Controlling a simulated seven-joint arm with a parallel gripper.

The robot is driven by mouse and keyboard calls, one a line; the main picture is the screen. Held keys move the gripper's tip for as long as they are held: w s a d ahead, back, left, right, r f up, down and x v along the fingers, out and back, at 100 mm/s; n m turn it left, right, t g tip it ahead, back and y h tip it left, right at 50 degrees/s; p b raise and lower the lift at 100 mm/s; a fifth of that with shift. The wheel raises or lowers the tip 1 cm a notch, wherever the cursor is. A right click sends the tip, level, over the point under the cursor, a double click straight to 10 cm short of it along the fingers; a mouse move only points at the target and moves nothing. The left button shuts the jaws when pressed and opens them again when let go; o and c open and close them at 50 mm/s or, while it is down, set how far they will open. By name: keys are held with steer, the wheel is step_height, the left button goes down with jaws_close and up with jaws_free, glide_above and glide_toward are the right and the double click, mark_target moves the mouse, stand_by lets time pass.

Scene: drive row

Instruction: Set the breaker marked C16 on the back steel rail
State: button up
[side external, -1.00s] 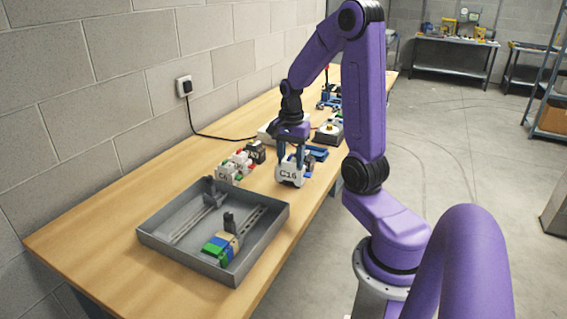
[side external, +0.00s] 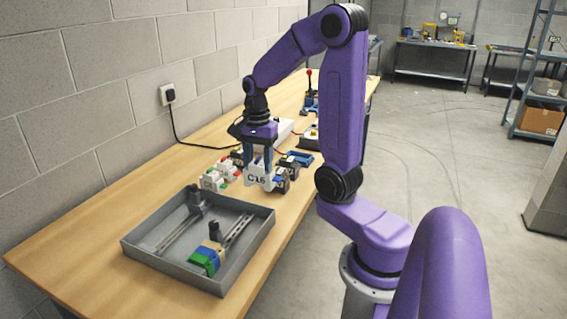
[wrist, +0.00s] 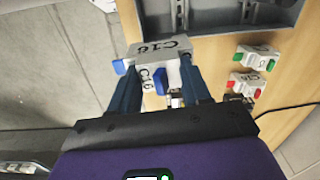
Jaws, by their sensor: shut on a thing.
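The breaker marked C16 (side external: 259,181) is white, with its label facing the side camera. My gripper (side external: 258,164) is shut on it from above. In the wrist view the C16 breaker (wrist: 158,50) sits between the two blue fingers and shows blue parts. Inside the tray lie two steel rails. The rail nearer the wall (side external: 177,234) is bare except for a black end piece (side external: 194,198).
Several other breakers (side external: 213,179) with red and green parts stand close to the held one, on its wall side. A black cable runs from the wall socket (side external: 168,94). Table left of the steel tray is clear.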

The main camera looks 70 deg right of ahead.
steer(key=w+a+f, duration=0.3)
steer(key=w+a, duration=0.5)
steer(key=w, duration=0.2)
steer(key=w+a+f, duration=0.2)
steer(key=w+a, duration=0.6)
steer(key=w, duration=0.2)
step_height(320, 180, down, 6)
steer(key=shift+s+m, duration=0.2)
steer(key=shift+m, duration=0.1)
steer(key=shift+a+f, duration=0.1)
steer(key=shift+f, duration=0.5)
steer(key=o, duration=1.3)
step_height(320, 180, up, 17)
steer(key=shift+r, duration=0.2)
steer(key=shift+a, duration=0.1)
